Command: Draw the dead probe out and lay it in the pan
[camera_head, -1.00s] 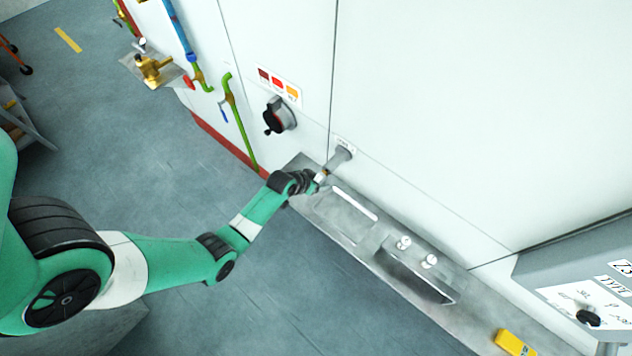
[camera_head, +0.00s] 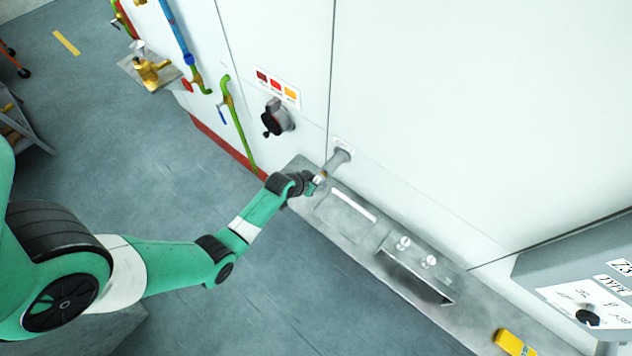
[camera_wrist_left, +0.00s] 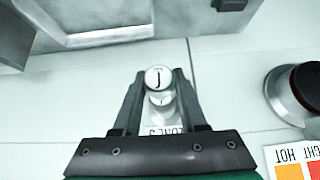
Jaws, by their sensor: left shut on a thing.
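My left gripper (camera_head: 318,181) is at the outer end of the probe, in front of the grey sleeve (camera_head: 336,160) that sticks out of the white wall. In the left wrist view the fingers (camera_wrist_left: 160,88) are shut on the probe (camera_wrist_left: 158,78), whose round pale end carries a dark letter like a J. A second lettered surface and a label on the wall show behind it. How far the probe sits in the sleeve is hidden. A shallow pan-like tray (camera_head: 322,208) with a bright strip lies on the metal ledge below. My right gripper is not in view.
The ledge also has a dark recess (camera_head: 415,280) with two white round-topped pieces (camera_head: 403,243) behind it. A yellow device (camera_head: 514,343) lies farther right. A black rotary knob (camera_head: 277,118) and a green pipe (camera_head: 238,125) are on the wall to the left.

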